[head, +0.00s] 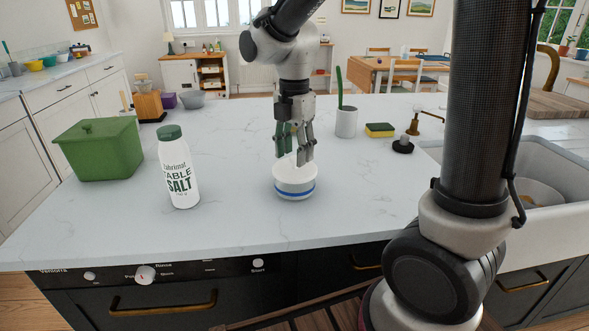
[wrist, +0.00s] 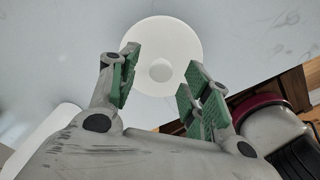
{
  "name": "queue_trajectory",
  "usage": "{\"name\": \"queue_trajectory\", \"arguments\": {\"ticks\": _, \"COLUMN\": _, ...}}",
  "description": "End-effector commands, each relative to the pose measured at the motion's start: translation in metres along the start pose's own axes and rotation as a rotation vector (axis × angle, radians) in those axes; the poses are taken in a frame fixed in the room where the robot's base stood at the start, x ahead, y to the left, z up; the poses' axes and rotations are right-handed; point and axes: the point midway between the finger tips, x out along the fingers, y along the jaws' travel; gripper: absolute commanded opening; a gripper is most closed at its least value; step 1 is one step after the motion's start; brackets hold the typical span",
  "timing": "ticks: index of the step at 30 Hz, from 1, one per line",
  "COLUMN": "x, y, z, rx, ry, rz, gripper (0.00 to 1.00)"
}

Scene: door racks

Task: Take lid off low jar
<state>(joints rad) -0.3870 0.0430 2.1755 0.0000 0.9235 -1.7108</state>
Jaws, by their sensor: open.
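The low jar (head: 295,189) is white with a blue band and stands on the counter near its front edge. Its white lid (head: 294,173) is on it; in the wrist view the lid (wrist: 182,38) shows as a round disc with a small round knob (wrist: 160,70) at its middle. My gripper (head: 295,160) is right above the jar, pointing down, with its fingers open. In the wrist view the green-padded fingertips (wrist: 162,75) are on either side of the knob, apart from each other. I cannot tell whether they touch the lid.
A salt bottle (head: 178,170) and a green lidded box (head: 100,150) stand left of the jar. The counter (head: 235,150) around the jar is clear.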

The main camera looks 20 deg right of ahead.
Motion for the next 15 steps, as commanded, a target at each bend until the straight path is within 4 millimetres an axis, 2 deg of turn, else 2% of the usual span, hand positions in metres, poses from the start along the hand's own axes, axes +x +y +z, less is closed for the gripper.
{"name": "queue_trajectory", "arguments": {"ticks": 4, "x": 0.02, "y": 0.0, "z": 0.001, "rx": 0.001, "ry": 0.0, "rz": -0.002, "gripper": 0.48}}
{"name": "queue_trajectory", "arguments": {"ticks": 12, "x": 0.024, "y": 0.0, "z": 0.001, "rx": 0.002, "ry": 0.0, "rz": 0.001, "gripper": 0.48}}
{"name": "queue_trajectory", "arguments": {"ticks": 13, "x": 0.024, "y": 0.0, "z": 0.001, "rx": 0.002, "ry": 0.0, "rz": 0.001, "gripper": 0.46}}
{"name": "queue_trajectory", "arguments": {"ticks": 15, "x": 0.024, "y": 0.0, "z": 0.001, "rx": 0.002, "ry": 0.0, "rz": 0.001, "gripper": 0.34}}
